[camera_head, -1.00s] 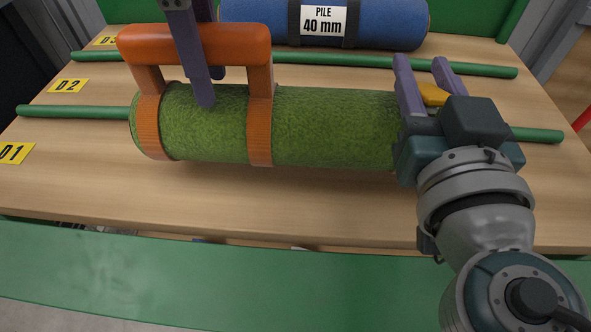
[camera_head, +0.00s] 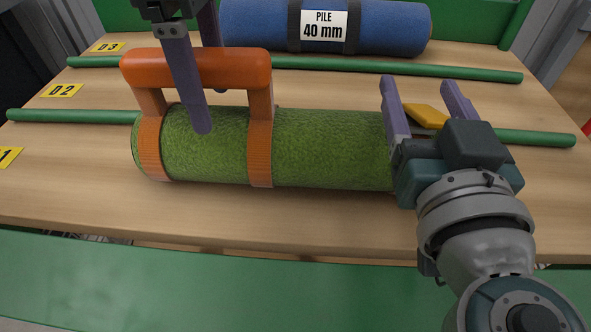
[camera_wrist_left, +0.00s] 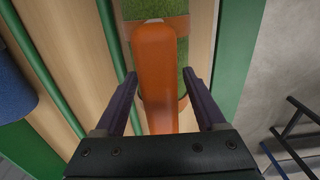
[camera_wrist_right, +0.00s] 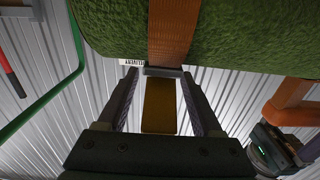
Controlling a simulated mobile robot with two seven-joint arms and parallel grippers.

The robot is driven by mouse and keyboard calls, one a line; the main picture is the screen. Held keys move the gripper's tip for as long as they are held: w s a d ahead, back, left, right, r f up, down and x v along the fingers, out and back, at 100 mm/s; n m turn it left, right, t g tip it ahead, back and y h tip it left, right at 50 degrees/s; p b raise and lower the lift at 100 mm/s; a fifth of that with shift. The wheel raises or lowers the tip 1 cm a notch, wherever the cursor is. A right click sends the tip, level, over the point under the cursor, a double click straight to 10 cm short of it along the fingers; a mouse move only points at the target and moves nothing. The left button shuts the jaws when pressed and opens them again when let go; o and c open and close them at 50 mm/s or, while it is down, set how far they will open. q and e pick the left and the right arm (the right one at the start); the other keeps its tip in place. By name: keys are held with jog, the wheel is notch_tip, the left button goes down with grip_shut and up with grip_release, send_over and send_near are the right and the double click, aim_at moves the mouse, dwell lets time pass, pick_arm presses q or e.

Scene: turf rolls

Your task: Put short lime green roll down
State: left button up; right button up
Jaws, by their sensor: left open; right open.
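The short lime green roll (camera_head: 330,150) lies on the wooden table, in front of the middle green rod. Orange straps circle it and join an orange handle (camera_head: 200,66) on its top left. My left gripper (camera_head: 211,110) is open, one finger on each side of the handle. In the left wrist view the handle (camera_wrist_left: 155,60) stands between the spread fingers. My right gripper (camera_head: 418,82) is open at the roll's right end. A yellow tab (camera_head: 427,116) shows between its fingers, and again in the right wrist view (camera_wrist_right: 159,105), below an orange strap. The roll's right end is hidden.
A blue roll (camera_head: 385,28) with a pile label lies at the back behind the far green rod (camera_head: 470,74). The middle green rod (camera_head: 60,115) runs behind the lime roll. Yellow lane labels (camera_head: 62,90) line the left side. A bare wood strip (camera_head: 270,220) lies in front.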

pick_arm(q)
notch_tip(320, 180, up, 12)
jog(key=shift+f, duration=0.25)
jog(key=shift+r, duration=0.1)
pick_arm(e)
jog(key=shift+s, duration=0.35)
jog(key=s, duration=1.1)
jog(key=shift+s, duration=0.15)
jog(key=shift+a, duration=0.1)
